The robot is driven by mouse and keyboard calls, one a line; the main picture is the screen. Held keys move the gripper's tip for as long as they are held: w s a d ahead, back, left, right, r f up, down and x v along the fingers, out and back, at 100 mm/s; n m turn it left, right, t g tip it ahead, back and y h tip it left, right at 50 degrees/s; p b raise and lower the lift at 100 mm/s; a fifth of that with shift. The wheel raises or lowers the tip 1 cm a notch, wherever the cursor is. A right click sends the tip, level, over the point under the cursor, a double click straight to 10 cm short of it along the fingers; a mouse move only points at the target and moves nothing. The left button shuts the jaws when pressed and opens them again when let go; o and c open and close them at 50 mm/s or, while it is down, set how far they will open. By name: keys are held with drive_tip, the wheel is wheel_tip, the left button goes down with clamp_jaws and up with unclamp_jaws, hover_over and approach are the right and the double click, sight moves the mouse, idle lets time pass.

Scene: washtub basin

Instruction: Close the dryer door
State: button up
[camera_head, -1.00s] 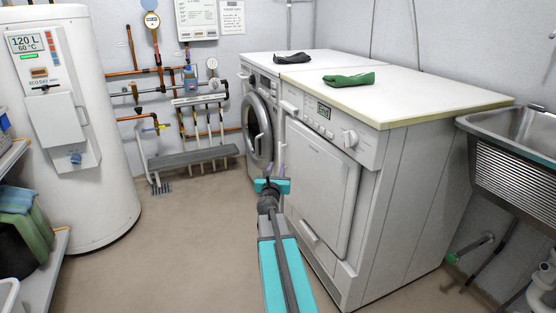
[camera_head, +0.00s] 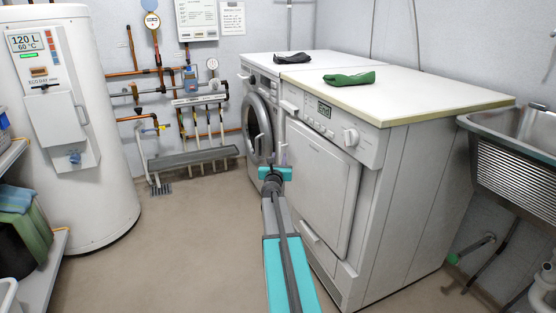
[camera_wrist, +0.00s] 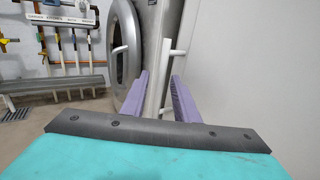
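The dryer (camera_head: 405,170) is the white machine on the right of the pair, with a display reading "End". My gripper (camera_head: 278,160) is in front of the door's left edge. In the wrist view, the door (camera_wrist: 240,75) fills the right side. A white vertical handle (camera_wrist: 166,75) shows between the two purple fingers (camera_wrist: 160,98), which are apart and empty. I cannot tell whether they touch anything.
A washing machine (camera_head: 259,128) with a round door stands left of the dryer. A green cloth (camera_head: 349,78) lies on the worktop. A metal sink (camera_head: 515,160) is at right, a white water heater (camera_head: 75,130) at left. The floor (camera_head: 190,230) between is clear.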

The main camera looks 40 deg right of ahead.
sight(287, 152)
drive_tip(key=shift+w+d, duration=0.25)
drive_tip(key=shift+d, duration=0.1)
drive_tip(key=shift+c, duration=0.2)
clamp_jaws()
drive_tip(key=shift+s+d+r+m+g+h+p, duration=0.1)
drive_tip(key=shift+s+d+m+g+h+p, duration=0.1)
drive_tip(key=shift+d+p, duration=0.35)
drive_tip(key=shift+s+d+r+m+g+h+p, duration=0.1)
drive_tip(key=shift+d+m+p, duration=0.1)
drive_tip(key=shift+d, duration=0.65)
drive_tip(key=shift+s+d+g, duration=0.15)
drive_tip(key=shift+d+g, duration=0.15)
drive_tip(key=shift+d, duration=0.15)
drive_tip(key=shift+o, duration=0.2)
unclamp_jaws()
drive_tip(key=shift+f, duration=0.15)
drive_tip(key=shift+s, duration=0.1)
